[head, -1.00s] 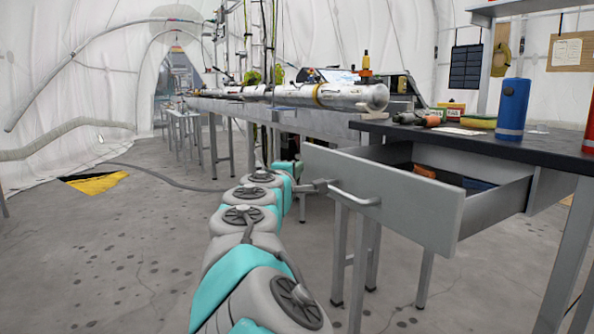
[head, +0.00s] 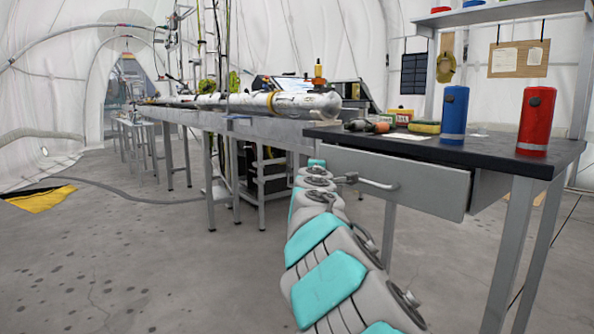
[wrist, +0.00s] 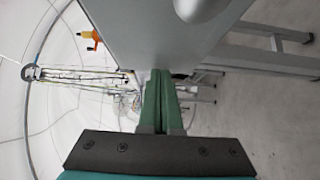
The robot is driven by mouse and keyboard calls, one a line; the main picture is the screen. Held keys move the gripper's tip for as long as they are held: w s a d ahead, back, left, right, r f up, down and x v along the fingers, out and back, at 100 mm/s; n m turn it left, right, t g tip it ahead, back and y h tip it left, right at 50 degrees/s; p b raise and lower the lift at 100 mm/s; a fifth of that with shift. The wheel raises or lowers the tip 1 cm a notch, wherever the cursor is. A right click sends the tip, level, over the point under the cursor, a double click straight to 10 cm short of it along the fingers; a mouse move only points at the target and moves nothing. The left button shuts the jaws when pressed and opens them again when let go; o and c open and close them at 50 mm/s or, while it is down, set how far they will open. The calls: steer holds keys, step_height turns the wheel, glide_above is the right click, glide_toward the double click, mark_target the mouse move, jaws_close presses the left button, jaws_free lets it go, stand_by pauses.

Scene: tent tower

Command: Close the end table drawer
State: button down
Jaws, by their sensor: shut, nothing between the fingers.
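The end table (head: 455,150) has a dark top and grey metal legs, at the right of the head view. Its grey drawer (head: 425,190) stands partly open, with a short stretch of its side showing behind the front panel. The drawer's bar handle (head: 378,184) is on that front. My gripper (head: 347,178) is at the left part of the drawer front, close to the handle's left end; I cannot tell whether it touches. In the wrist view, my gripper's green fingers (wrist: 163,100) are together and empty, with the grey drawer front (wrist: 160,35) just beyond them.
A blue canister (head: 454,115) and a red canister (head: 535,120) stand on the tabletop. A yellow sponge-like block (head: 424,127) and small tools lie there too. A long workbench (head: 255,127) with a metal tube stands behind. The floor at left is mostly clear.

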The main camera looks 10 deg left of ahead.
mark_target(334, 164)
steer(key=shift+w+d, duration=0.85)
steer(key=shift+w, duration=0.2)
steer(key=shift+w+d, duration=0.8)
steer(key=shift+w, duration=0.2)
steer(key=shift+d, duration=0.15)
